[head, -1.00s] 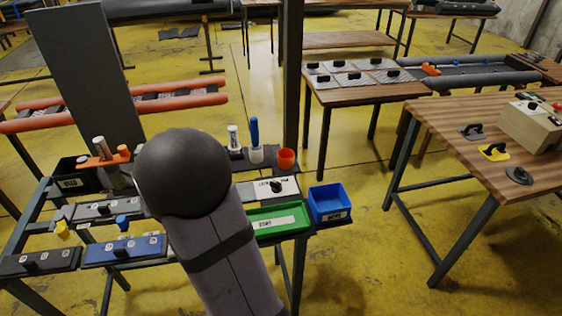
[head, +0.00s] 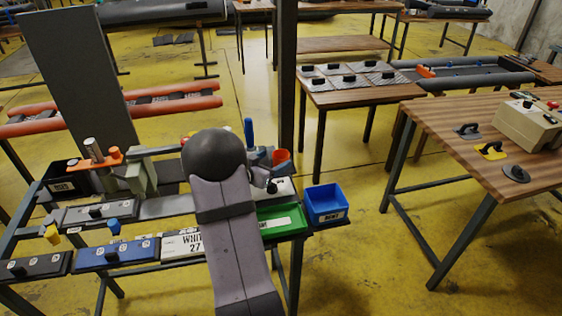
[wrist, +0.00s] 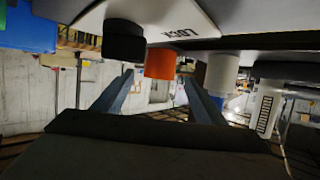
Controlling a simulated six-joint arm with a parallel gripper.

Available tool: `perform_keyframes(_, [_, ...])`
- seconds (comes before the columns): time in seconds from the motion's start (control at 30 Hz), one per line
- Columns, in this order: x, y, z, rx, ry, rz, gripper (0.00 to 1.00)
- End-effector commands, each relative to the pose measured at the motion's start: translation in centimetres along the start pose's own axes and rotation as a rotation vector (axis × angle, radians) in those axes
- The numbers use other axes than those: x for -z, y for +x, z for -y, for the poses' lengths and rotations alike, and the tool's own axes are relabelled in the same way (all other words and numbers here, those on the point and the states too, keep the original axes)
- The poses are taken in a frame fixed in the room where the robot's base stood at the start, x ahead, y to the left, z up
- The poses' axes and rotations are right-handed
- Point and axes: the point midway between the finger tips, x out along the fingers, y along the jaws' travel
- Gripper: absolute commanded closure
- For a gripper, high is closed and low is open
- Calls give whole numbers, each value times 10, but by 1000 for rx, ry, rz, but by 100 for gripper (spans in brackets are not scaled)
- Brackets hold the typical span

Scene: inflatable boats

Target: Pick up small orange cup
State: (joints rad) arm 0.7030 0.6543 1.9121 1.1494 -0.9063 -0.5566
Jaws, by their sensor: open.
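The small orange cup (head: 281,156) stands at the back right of the workbench in the head view, partly covered by parts of my gripper. In the wrist view the orange cup (wrist: 160,63) appears between the tips of my two fingers or just beyond them. My gripper (wrist: 158,80) is open, with a gap on both sides of the cup. I cannot tell how deep the cup is between the fingers. In the head view my arm hides most of the gripper.
A blue-handled tool (head: 248,132) and a white cylinder (wrist: 221,73) stand close to the cup. A green tray (head: 282,222) and a blue bin (head: 326,204) are at the bench's right end. A dark post (head: 287,70) rises behind the cup.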

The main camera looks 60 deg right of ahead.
Motion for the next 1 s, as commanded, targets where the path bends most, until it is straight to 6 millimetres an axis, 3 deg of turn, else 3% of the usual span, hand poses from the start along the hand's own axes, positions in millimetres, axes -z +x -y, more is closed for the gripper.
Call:
perform_keyframes(0.27, [1, 9, 0, 1, 0, 0, 35])
perform_keyframes(0.63, [4, 51, -2, 1, -1, 1, 35])
perform_keyframes(0.97, [4, 56, -1, 3, -1, 1, 35])
perform_keyframes(1.0, [4, 56, -1, 3, -1, 1, 42])
